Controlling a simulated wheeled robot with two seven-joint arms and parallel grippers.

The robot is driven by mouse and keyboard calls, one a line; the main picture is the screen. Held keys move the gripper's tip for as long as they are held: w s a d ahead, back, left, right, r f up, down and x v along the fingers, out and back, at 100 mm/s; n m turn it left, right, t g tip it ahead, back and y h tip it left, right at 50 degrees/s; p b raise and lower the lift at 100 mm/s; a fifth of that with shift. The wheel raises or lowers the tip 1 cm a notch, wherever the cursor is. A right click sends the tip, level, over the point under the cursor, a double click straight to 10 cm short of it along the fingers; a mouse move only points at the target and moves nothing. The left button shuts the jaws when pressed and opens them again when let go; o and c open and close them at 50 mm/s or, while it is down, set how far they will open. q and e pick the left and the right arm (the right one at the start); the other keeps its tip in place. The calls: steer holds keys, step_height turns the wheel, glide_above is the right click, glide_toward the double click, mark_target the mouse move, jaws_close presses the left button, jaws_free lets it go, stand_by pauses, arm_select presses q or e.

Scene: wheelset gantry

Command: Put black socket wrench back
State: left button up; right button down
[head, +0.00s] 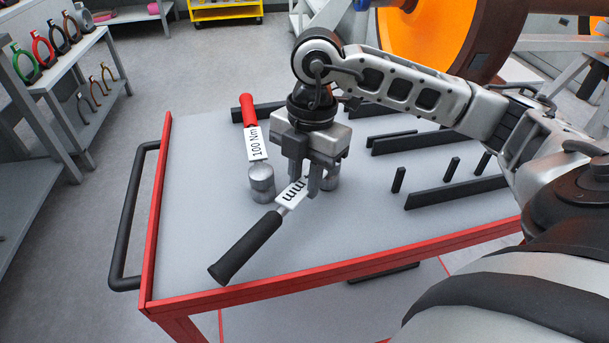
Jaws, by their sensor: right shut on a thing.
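The black socket wrench (245,247) has a black handle and a white label plate, with part of its lettering hidden by the gripper. It lies slanted over the cart top, its handle toward the front left edge. My right gripper (307,184) points down and is shut on the wrench at its label. A round metal socket (332,179) shows just behind the right finger. My left gripper is not in view.
The grey cart top (200,200) has a red rim and a black push handle (125,215) at left. Black bars and short pegs (452,168) stand on its right half. Shelves with coloured rings (60,50) are at left. A large orange wheel (435,35) stands behind.

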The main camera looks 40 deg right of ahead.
steer(key=shift+f, duration=0.15)
steer(key=c, duration=1.3)
jaws_free()
steer(key=shift+o, duration=0.2)
step_height(320, 180, up, 12)
steer(key=d+p, duration=0.1)
steer(key=shift+w+d, duration=0.25)
steer(key=shift+d, duration=0.05)
